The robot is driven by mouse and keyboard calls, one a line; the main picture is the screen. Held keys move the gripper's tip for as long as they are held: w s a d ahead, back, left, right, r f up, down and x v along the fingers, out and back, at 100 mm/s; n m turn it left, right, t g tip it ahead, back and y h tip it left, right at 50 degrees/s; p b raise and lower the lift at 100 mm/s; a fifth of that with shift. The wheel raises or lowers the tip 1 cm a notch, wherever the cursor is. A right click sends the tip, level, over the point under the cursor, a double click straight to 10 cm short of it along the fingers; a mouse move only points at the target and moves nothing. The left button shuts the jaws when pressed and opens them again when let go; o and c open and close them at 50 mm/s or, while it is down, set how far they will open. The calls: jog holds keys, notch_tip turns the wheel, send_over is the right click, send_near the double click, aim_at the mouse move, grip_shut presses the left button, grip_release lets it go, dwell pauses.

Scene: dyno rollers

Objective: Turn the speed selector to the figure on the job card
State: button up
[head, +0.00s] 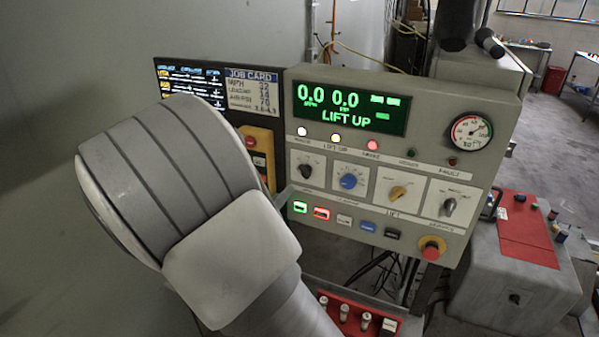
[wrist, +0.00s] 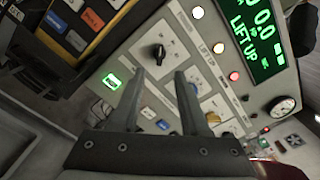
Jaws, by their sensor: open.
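The job card (head: 254,92) is at the panel's upper left in the head view; its top line seems to read MPH 32, but the small print is blurred. The grey control panel (head: 482,165) carries a row of knobs: a black knob (head: 306,171), a blue knob (head: 348,181), a yellow knob (head: 398,192) and a grey knob (head: 449,206). I cannot read which is the speed selector. My gripper (wrist: 158,74) is open and empty, its fingers pointing at the panel. The black knob (wrist: 158,53) shows just beyond and between the fingertips. The right finger partly covers the blue knob's area.
The green display (head: 350,107) reads 0.0, 0.0 and LIFT UP. Lit buttons (head: 321,213) sit below the knobs. A red mushroom button (head: 431,252) is at the lower right, a round gauge (head: 471,133) at the upper right.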

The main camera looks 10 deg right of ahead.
aim_at(301, 172)
jog(key=p+x, duration=0.1)
jog(key=x, duration=1)
grip_shut()
